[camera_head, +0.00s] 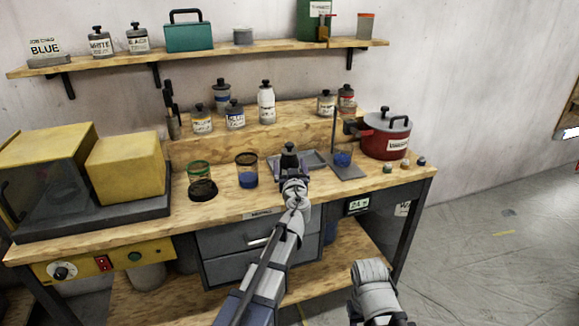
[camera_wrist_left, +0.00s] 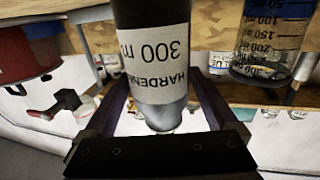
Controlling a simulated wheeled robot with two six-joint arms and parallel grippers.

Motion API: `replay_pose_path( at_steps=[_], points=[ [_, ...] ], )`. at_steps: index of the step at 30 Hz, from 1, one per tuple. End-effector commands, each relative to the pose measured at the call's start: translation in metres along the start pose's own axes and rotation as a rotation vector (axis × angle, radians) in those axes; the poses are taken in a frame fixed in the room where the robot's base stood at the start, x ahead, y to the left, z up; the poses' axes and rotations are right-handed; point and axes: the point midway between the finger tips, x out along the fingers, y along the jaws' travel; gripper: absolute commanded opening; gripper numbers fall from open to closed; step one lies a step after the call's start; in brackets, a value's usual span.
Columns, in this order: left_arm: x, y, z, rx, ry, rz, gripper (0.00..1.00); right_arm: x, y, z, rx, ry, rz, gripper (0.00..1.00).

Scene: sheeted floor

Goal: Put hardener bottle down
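The hardener bottle (camera_wrist_left: 165,65), dark with a white "HARDENER 300 ml" label, sits between the two fingers of my left gripper (camera_head: 290,172). In the head view its black cap (camera_head: 289,147) shows above the gripper, at the front of the bench by a grey tray (camera_head: 314,158). The label reads upside down in the left wrist view. The fingers lie along both sides of the bottle. Whether its base touches anything is hidden.
Left of the gripper stand a beaker with blue liquid (camera_head: 247,172) and a green-rimmed glass (camera_head: 200,180). On the right are a stirrer stand (camera_head: 348,170) and a red pot (camera_head: 386,135). Several bottles line the riser behind. Bare wood (camera_head: 235,200) shows along the front edge.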

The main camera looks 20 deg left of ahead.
Motion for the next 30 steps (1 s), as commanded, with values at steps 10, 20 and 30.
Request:
replay_pose_path(
  at_steps=[10,20,30],
  points=[
    [0.0,0.0,-0.004,0.0,0.0,0.0,1.0,-0.004,0.0,0.0,0.0,0.0,0.0,0.5],
    [-0.061,-0.002,-0.003,0.0,0.0,0.002,1.0,-0.003,0.0,0.0,0.0,0.0,0.0,0.5],
    [-0.112,-0.001,-0.003,0.0,0.0,0.001,1.0,-0.003,0.0,0.0,0.0,0.0,0.0,0.5]
  ],
)
